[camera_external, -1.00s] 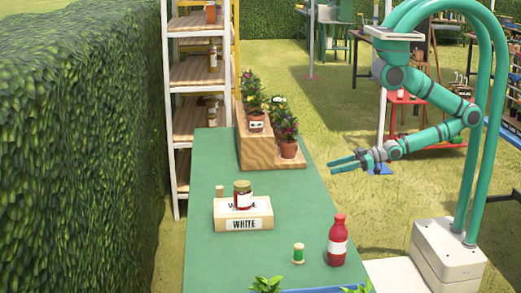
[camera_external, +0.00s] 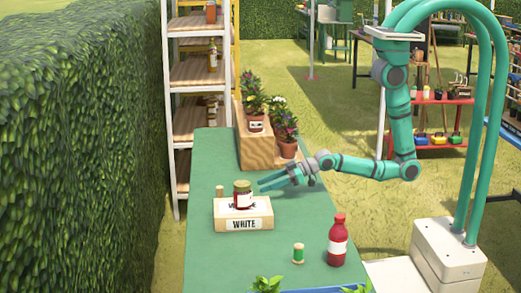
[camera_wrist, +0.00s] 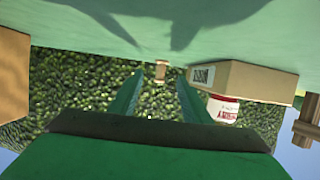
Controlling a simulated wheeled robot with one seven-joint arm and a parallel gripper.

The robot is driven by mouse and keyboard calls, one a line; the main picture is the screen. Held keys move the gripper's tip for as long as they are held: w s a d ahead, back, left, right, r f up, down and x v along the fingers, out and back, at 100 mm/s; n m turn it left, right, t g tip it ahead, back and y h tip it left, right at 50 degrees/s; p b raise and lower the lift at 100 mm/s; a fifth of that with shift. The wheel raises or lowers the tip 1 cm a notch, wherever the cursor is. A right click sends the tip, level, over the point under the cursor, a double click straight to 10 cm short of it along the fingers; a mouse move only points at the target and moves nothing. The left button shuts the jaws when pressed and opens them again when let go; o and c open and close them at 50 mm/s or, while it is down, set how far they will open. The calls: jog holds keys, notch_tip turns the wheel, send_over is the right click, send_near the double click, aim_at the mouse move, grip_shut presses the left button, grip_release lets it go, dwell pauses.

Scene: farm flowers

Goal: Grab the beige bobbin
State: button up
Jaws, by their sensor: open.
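The beige bobbin (camera_external: 219,191) stands upright on the green table, just behind the left end of a cardboard box (camera_external: 243,223). In the wrist view the bobbin (camera_wrist: 161,72) shows small and far off, between the lines of my two fingers. My gripper (camera_external: 261,185) is open and empty above the table, to the right of the bobbin and apart from it. Its fingers point left toward the bobbin. The gripper's green fingers also show in the wrist view (camera_wrist: 160,78).
A wooden stepped stand (camera_external: 255,150) with potted plants is behind. A green spool (camera_external: 298,253) and a red bottle (camera_external: 338,240) stand at the front right. A hedge (camera_external: 80,150) lines the left.

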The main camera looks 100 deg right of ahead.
send_near(219, 190)
jog(key=shift+g, duration=0.3)
jog(key=x, duration=0.3)
jog(key=d+x, duration=0.1)
jog(key=x, duration=0.6)
jog(key=shift+d+f, duration=0.1)
jog(key=shift+d, duration=0.1)
jog(key=c, duration=1.1)
